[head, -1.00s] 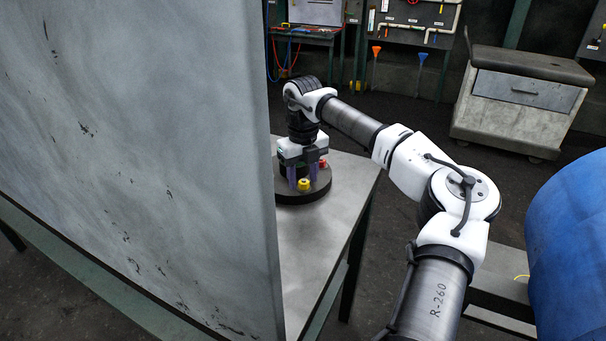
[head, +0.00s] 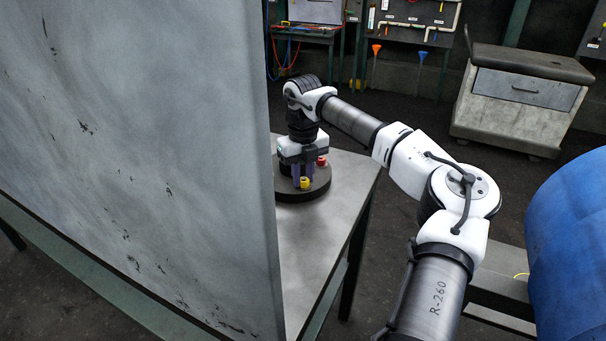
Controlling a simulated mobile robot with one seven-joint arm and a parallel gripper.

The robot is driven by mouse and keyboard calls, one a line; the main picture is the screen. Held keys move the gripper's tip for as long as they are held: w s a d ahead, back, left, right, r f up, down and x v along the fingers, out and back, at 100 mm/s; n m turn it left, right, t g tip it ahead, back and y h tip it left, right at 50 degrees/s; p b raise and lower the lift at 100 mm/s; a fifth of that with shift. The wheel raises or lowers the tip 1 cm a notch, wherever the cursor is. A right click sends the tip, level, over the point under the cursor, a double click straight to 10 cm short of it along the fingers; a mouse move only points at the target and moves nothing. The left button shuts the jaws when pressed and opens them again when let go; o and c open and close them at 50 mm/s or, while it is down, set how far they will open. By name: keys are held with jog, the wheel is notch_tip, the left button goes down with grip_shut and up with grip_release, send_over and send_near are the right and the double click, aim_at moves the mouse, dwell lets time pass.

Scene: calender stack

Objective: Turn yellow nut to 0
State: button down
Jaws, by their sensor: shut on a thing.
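The yellow nut (head: 304,183) is a small yellow piece low on the near side of a dark round base (head: 300,194), which stands on the grey table. A small red piece (head: 321,161) is at the right of the base. My gripper (head: 301,176) points down over the base, with its purple fingers just behind the yellow nut in the picture. The fingers are shut on a part of the base's upper side. That part is mostly hidden, and I cannot tell what it is. No 0 mark can be read.
A large scuffed grey panel (head: 130,150) fills the left and stands close beside the base. The bare tabletop (head: 325,225) is clear in front of the base. A blue rounded object (head: 570,245) is at the right, and a grey cabinet (head: 520,100) stands behind.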

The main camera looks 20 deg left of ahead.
jog(key=m+b, duration=0.1)
jog(key=m, duration=0.4)
jog(key=shift+d+m, duration=0.1)
jog(key=shift+m, duration=0.2)
jog(key=m+b, duration=0.1)
jog(key=m, duration=0.4)
jog(key=shift+d, duration=0.1)
jog(key=m+b, duration=0.1)
jog(key=m, duration=0.5)
jog(key=shift+d+m, duration=0.1)
jog(key=shift+m, duration=0.3)
jog(key=shift+m+b, duration=0.85)
jog(key=shift+m, duration=1.65)
jog(key=c, duration=1.2)
grip_release()
jog(key=shift+s+d+r, duration=0.1)
jog(key=shift+c, duration=0.2)
jog(key=shift+r, duration=0.1)
